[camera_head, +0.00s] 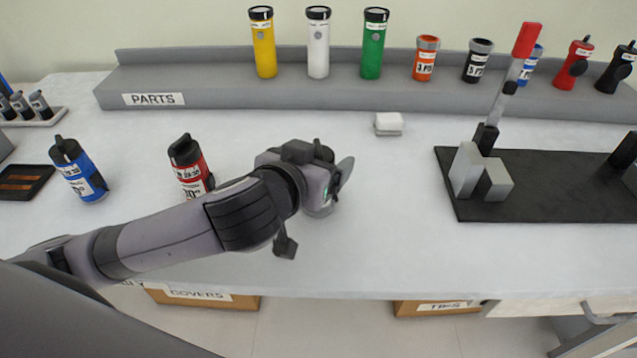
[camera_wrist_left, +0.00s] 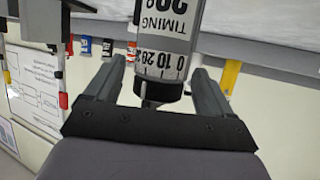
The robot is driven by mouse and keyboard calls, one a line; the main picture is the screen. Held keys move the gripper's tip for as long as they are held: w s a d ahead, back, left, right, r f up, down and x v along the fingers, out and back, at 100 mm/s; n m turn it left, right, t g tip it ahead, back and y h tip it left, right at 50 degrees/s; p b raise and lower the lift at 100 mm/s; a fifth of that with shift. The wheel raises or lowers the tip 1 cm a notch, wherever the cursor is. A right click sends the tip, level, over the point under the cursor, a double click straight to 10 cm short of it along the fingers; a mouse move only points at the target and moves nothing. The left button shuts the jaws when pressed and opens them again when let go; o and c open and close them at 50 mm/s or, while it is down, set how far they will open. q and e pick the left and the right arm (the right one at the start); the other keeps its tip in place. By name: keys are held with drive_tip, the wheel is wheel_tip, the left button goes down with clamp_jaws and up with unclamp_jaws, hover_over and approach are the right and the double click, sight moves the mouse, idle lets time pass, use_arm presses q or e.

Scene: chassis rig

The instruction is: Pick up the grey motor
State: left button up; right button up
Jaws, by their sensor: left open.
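The grey motor shows in the left wrist view (camera_wrist_left: 165,50) as a grey cylinder with a "TIMING" label and a degree scale. In the head view only a small grey part of it (camera_head: 319,211) shows below my left gripper; the rest is hidden behind the hand. My left gripper (camera_head: 335,186) is open. Its two fingers also show in the left wrist view (camera_wrist_left: 158,72), one on each side of the motor's end, with narrow gaps that make contact hard to judge. My right gripper is not in view.
A red motor (camera_head: 189,167) and a blue motor (camera_head: 79,171) stand to the left. A small white block (camera_head: 389,123) lies behind. A black plate (camera_head: 560,200) with grey blocks and a red-tipped lever (camera_head: 515,65) is at right. The grey PARTS shelf (camera_head: 230,94) holds several cylinders.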

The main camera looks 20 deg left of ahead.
use_arm(q)
drive_tip(key=shift+x, duration=0.95)
clamp_jaws()
drive_tip(key=shift+r, duration=0.1)
